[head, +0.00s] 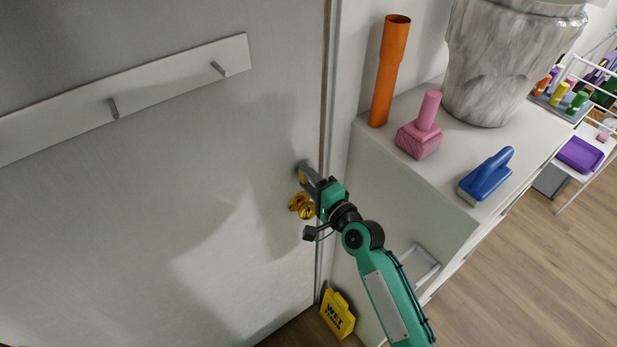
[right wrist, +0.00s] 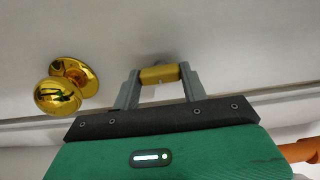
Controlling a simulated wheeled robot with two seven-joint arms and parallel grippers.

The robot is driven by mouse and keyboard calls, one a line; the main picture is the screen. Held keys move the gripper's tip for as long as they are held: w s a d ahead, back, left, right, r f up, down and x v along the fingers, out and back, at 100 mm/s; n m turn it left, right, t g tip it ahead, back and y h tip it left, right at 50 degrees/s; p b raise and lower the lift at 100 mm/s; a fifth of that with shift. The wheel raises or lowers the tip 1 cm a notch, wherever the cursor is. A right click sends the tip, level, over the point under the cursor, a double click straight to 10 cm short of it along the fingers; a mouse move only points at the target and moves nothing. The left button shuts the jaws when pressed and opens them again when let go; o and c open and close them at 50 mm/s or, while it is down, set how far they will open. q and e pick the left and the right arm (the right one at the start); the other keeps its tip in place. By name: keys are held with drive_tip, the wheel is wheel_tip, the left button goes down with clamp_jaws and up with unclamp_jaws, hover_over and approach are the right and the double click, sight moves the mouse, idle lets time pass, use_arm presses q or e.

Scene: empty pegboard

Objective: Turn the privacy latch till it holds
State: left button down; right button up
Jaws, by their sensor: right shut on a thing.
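The privacy latch is a small brass-coloured turn piece (right wrist: 160,76) on the grey door (head: 220,200), near its right edge. My right gripper (head: 306,175) reaches it from the lower right. In the right wrist view my right gripper's two grey fingers (right wrist: 159,73) are shut on the latch, one on each side. The bar of the latch lies nearly level between them in that view. In the head view the fingers mostly hide the latch. My left gripper is in neither view.
A shiny brass doorknob (head: 302,206) sits just below the latch, close to my gripper; it also shows in the right wrist view (right wrist: 58,97). A white cabinet (head: 385,190) at the right bears an orange tube (head: 390,72), a pink-handled block (head: 421,132) and a blue tool (head: 486,177).

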idle(0.5)
drive_tip(key=o, duration=1)
drive_tip(key=shift+s, duration=0.1)
drive_tip(key=shift+s+d+f, duration=0.15)
drive_tip(key=shift+s+d, duration=0.05)
drive_tip(key=shift+d, duration=0.05)
drive_tip(key=b+v, duration=0.4)
drive_tip(key=v, duration=0.9)
drive_tip(key=shift+b, duration=0.3)
